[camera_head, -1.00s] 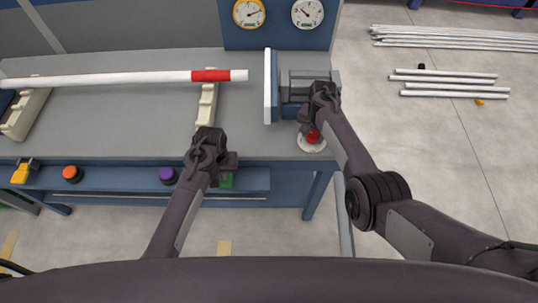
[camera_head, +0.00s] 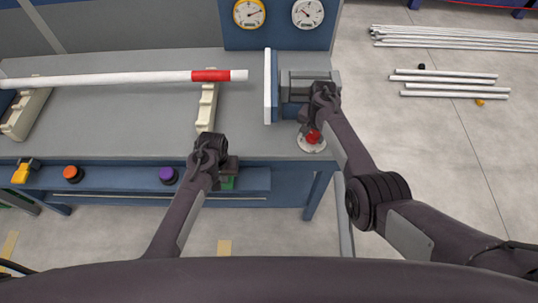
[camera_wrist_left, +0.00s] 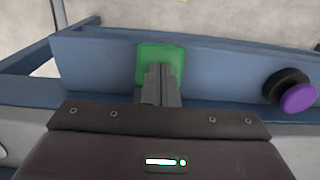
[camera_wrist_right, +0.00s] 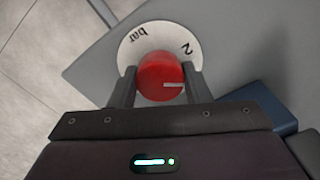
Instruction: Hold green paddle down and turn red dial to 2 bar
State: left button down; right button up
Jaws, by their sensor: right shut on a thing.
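The green paddle (camera_wrist_left: 150,58) is on the blue front rail of the bench; in the head view it (camera_head: 227,183) is mostly hidden by my left gripper (camera_head: 228,168). In the left wrist view that gripper's fingers (camera_wrist_left: 160,70) are together, with tips over the paddle; I cannot tell how firmly they press. The red dial (camera_wrist_right: 159,76) sits on a white disc (camera_wrist_right: 128,52) marked "2" and "bar". My right gripper (camera_wrist_right: 160,82) is shut on it, one finger each side. The dial's white line points right in the right wrist view, below the "2".
Two gauges, yellow-rimmed (camera_head: 249,12) and white (camera_head: 307,12), stand behind the bench. A purple knob (camera_head: 168,175), an orange knob (camera_head: 73,173) and a yellow piece (camera_head: 21,173) line the front rail. A white pipe with red band (camera_head: 120,79) rests on cream supports. A vise (camera_head: 271,95) stands near the dial.

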pick_arm(q)
jog(key=shift+s+f, duration=0.1)
jog(key=shift+f, duration=0.1)
jog(key=shift+s, duration=0.1)
pick_arm(e)
jog(key=n, duration=0.3)
jog(key=shift+n, duration=0.3)
jog(key=n, duration=0.3)
pick_arm(q)
jog(key=shift+r, duration=2.1)
jog(key=shift+w, duration=0.2)
pick_arm(e)
jog(key=o, duration=0.9)
